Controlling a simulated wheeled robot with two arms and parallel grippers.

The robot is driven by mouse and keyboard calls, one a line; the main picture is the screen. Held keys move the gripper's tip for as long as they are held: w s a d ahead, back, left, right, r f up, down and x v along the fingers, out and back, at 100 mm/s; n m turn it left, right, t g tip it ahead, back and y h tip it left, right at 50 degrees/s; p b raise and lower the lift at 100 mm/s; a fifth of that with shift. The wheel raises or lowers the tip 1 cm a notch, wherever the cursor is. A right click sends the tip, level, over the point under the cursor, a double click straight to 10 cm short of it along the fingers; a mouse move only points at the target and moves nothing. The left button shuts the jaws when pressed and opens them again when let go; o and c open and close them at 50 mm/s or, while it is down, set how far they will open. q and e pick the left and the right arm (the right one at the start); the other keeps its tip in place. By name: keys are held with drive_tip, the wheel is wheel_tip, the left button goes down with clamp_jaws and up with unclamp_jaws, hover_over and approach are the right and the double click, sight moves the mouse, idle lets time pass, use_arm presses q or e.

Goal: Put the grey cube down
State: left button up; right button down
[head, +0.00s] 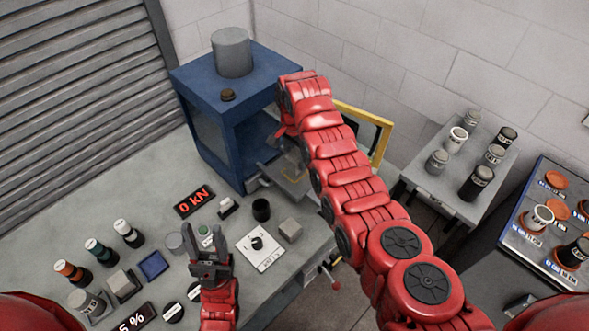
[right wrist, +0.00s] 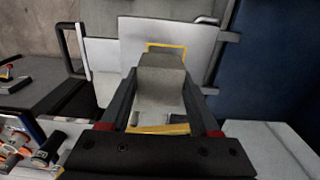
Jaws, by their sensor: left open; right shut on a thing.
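My right gripper (head: 290,162) is at the open front of the blue press (head: 217,137), partly hidden by my red arm in the head view. In the right wrist view its fingers are shut on a grey cube (right wrist: 161,77), with pale plates and a thin yellow outline behind it. Whether the held cube touches a surface below I cannot tell. Another grey cube (head: 290,230) stands on the bench beside a white card. My left gripper (head: 208,247) is open and empty above the front of the bench.
The yellow-framed door (head: 383,142) of the press stands open to the right. A black cup (head: 261,210), a red "0 kN" display (head: 195,201) and several capped cylinders are on the bench (head: 165,215). A side table (head: 440,185) at right holds several cylinders.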

sight(295, 162)
drive_tip(key=shift+w+f+b, duration=0.1)
drive_tip(key=shift+w+b, duration=0.15)
drive_tip(key=shift+b, duration=0.15)
drive_tip(key=shift+w+a+f+b, duration=0.1)
drive_tip(key=shift+w+f+b, duration=0.05)
drive_tip(key=shift+b, duration=0.55)
drive_tip(key=shift+r, duration=0.25)
drive_tip(key=shift+f+p, duration=0.6)
drive_tip(key=shift+p, duration=0.15)
drive_tip(key=shift+w+f+b, duration=0.1)
drive_tip(key=shift+f+b, duration=0.4)
drive_tip(key=shift+f, duration=0.6)
drive_tip(key=shift+f, duration=0.15)
drive_tip(key=shift+c, duration=0.6)
unclamp_jaws()
